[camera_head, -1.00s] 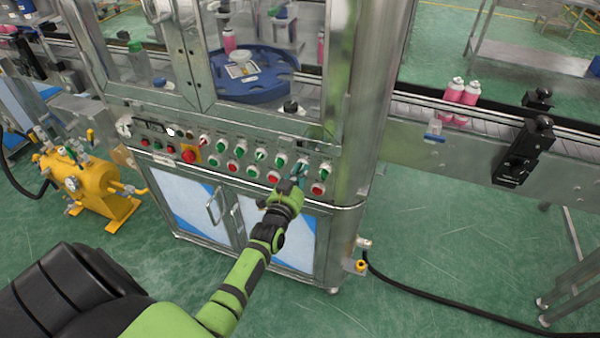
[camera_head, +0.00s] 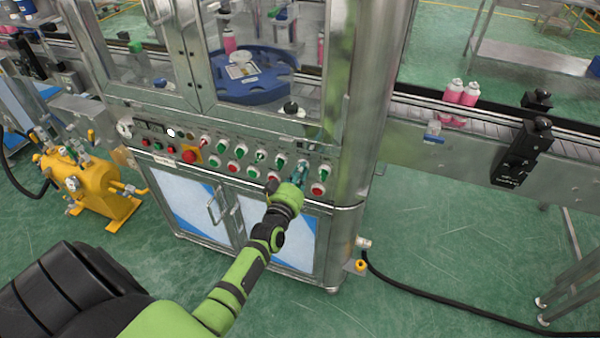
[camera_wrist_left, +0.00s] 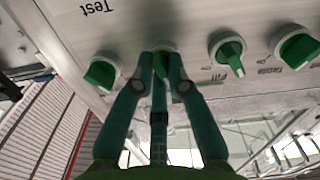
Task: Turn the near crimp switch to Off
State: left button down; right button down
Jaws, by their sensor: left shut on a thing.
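The crimp switch is a green knob on a white round base (camera_wrist_left: 160,52) in the left wrist view. In the head view my left gripper (camera_head: 301,172) reaches the lower right part of the machine's switch panel (camera_head: 214,138). The label of the held switch is hidden by the fingers. My right gripper does not show.
A green switch (camera_wrist_left: 101,72) sits close on one side of the fingers, and another green switch (camera_wrist_left: 228,52) on the other. A red emergency button (camera_head: 189,156) is farther left on the panel. A conveyor (camera_head: 400,115) runs off to the right.

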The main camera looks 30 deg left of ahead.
pick_arm(q)
jog(key=shift+n, duration=1.1)
jog(key=c, duration=1.2)
grip_release()
jog(key=shift+s, duration=0.1)
jog(key=v, duration=1.1)
jog(key=shift+s+d, duration=0.2)
jog(key=shift+s, duration=0.2)
